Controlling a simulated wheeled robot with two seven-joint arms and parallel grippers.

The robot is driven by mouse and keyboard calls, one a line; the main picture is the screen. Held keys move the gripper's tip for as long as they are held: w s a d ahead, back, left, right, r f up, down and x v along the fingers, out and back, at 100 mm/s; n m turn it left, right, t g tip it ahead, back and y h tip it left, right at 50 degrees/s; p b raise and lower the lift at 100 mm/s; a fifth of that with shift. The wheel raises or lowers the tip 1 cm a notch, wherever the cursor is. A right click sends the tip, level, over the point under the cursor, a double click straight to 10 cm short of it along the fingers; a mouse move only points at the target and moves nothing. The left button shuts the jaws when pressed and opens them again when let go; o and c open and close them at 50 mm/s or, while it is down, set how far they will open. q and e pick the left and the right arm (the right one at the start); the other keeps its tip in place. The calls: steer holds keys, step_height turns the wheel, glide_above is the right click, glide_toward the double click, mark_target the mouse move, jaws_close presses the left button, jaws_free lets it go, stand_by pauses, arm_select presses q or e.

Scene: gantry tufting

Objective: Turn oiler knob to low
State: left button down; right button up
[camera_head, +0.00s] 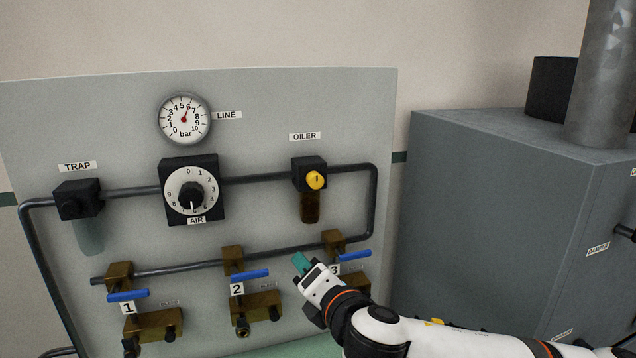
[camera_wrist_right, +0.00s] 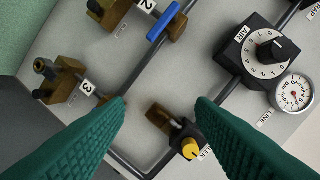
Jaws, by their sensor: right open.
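The oiler is a black block (camera_head: 309,167) on the grey panel under the OILER label, with an amber bowl (camera_head: 310,207) below it. Its yellow knob (camera_head: 316,181) faces out, and a small dark mark on it stands roughly upright. No low marking is readable. In the right wrist view the yellow knob (camera_wrist_right: 191,149) appears near the bottom, beside the right finger. My right gripper (camera_head: 302,262) is below the oiler, near valve 3, apart from the knob. Its green fingers (camera_wrist_right: 160,104) are spread with nothing between them. My left gripper is not in view.
The AIR dial (camera_head: 191,193), LINE gauge (camera_head: 185,118) and TRAP block (camera_head: 77,200) share the panel. Blue-handled valves (camera_head: 249,274) line the lower pipe. A pipe (camera_head: 373,205) bends down right of the oiler. A grey cabinet (camera_head: 490,220) stands at right.

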mark_target(317, 182)
steer(key=w+d+r+n+t, duration=0.1)
steer(key=w+d+r+n, duration=0.15)
steer(key=r, duration=0.25)
steer(key=w+d+r+n+t, duration=0.2)
steer(key=r+n, duration=0.2)
steer(key=r, duration=0.1)
steer(key=shift+h, duration=0.3)
steer(key=p+x, duration=0.5)
steer(key=x, duration=0.4)
steer(key=shift+w+a+p, duration=0.25)
steer(key=shift+p, duration=0.1)
steer(key=shift+f+p+x, duration=0.2)
steer(key=shift+p+x, duration=0.1)
steer(key=shift+x, duration=0.6)
steer(key=shift+c, duration=0.5)
steer(key=c, duration=0.9)
